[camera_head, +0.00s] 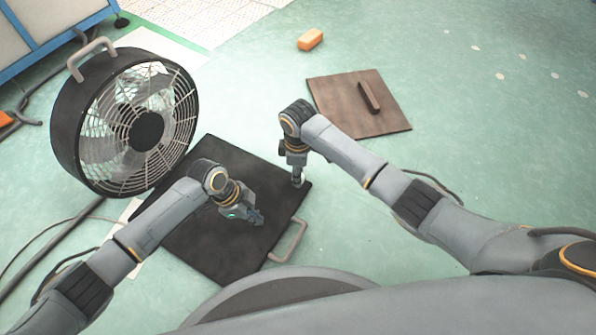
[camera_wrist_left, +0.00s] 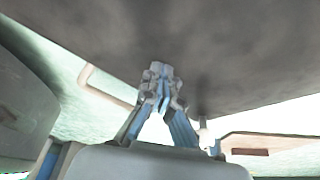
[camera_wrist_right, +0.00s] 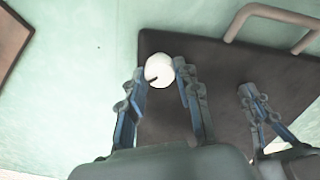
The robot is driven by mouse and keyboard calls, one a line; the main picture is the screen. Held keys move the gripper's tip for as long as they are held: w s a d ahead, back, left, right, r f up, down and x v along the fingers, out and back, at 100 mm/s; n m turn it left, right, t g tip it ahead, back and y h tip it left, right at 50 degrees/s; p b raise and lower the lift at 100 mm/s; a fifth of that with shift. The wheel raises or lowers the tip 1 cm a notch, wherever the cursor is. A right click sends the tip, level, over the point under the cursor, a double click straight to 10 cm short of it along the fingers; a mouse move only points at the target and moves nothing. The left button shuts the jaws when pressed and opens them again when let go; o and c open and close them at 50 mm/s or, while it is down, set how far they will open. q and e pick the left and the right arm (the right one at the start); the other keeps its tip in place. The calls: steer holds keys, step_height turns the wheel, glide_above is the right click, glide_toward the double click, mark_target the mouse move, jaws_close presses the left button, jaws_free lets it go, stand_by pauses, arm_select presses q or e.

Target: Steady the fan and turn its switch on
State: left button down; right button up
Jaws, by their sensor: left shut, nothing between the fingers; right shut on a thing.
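The round black fan (camera_head: 147,130) with a wire grille stands upright at the left of the head view. A dark square panel (camera_head: 190,240) with a grey handle (camera_head: 287,243) is right of it; I cannot tell whether they are joined. A white round knob (camera_wrist_right: 159,68) is at the panel's corner in the right wrist view. My right gripper (camera_head: 297,181) is shut on this knob, one finger on each side. My left gripper (camera_head: 259,220) is shut and empty over the panel near the handle. It also shows in the left wrist view (camera_wrist_left: 160,75); contact with the panel is unclear.
A brown board (camera_head: 345,110) with a small bar on it lies on the floor beyond my right arm. Cables (camera_head: 60,235) run along the floor at left. The floor at right is open.

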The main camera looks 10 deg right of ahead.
arm_select(q)
steer(key=shift+s+a+f, duration=0.15)
steer(key=shift+a+f, duration=0.05)
steer(key=shift+f, duration=0.05)
arm_select(e)
steer(key=m, duration=0.4)
steer(key=shift+m, duration=1.8)
steer(key=o, duration=1.1)
steer(key=shift+o, duration=0.2)
step_height(320, 180, up, 12)
arm_select(q)
steer(key=shift+r, duration=0.1)
arm_select(e)
steer(key=shift+r, duration=0.1)
